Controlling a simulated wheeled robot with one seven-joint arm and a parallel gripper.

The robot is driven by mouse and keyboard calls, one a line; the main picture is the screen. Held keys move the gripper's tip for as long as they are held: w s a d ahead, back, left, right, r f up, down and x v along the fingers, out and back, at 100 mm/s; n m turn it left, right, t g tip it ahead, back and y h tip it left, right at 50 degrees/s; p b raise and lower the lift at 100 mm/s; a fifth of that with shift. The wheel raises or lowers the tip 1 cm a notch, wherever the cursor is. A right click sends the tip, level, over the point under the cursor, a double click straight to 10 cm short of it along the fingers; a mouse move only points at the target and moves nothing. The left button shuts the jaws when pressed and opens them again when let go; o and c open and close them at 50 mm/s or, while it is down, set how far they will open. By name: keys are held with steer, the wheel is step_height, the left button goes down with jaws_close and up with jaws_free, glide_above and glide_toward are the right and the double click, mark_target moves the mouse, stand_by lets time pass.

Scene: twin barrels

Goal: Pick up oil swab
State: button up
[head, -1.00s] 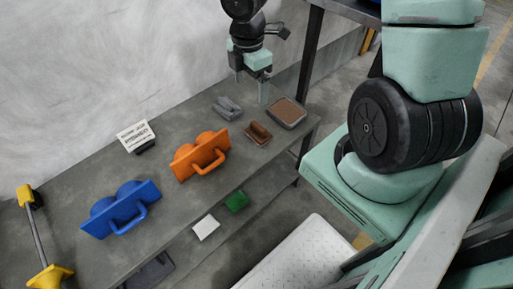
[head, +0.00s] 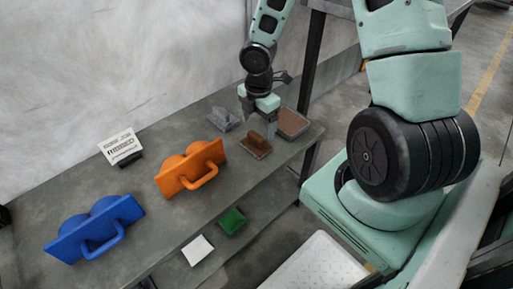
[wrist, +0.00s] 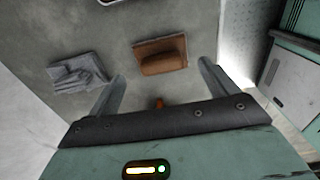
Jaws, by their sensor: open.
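A brown block with a raised grip, which looks like the oil swab (head: 257,146), lies on the grey bench near its right end. It also shows in the wrist view (wrist: 160,57), ahead of the fingers and roughly centred between them. My gripper (head: 258,126) is open and empty, close above and behind the swab in the head view; its fingers also frame the wrist view (wrist: 162,75). I cannot tell the exact height gap. A crumpled grey cloth-like piece (head: 223,119) lies to the left of the swab and shows in the wrist view (wrist: 80,72).
A shallow tray with a brown inside (head: 293,123) lies just right of the swab. An orange twin-ring piece with a handle (head: 190,170), a blue one (head: 95,228) and a white sign (head: 119,147) stand leftward. Green (head: 232,221) and white (head: 197,250) pads lie on the lower shelf.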

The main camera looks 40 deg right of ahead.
mark_target(257, 135)
steer(key=f+b, duration=0.2)
steer(key=f, duration=0.1)
steer(key=f+b, duration=0.1)
steer(key=f, duration=0.1)
steer(key=shift+s+a+f+b, duration=0.1)
steer(key=shift+a+f+b, duration=0.1)
steer(key=shift+a+b, duration=0.2)
steer(key=c, duration=1.1)
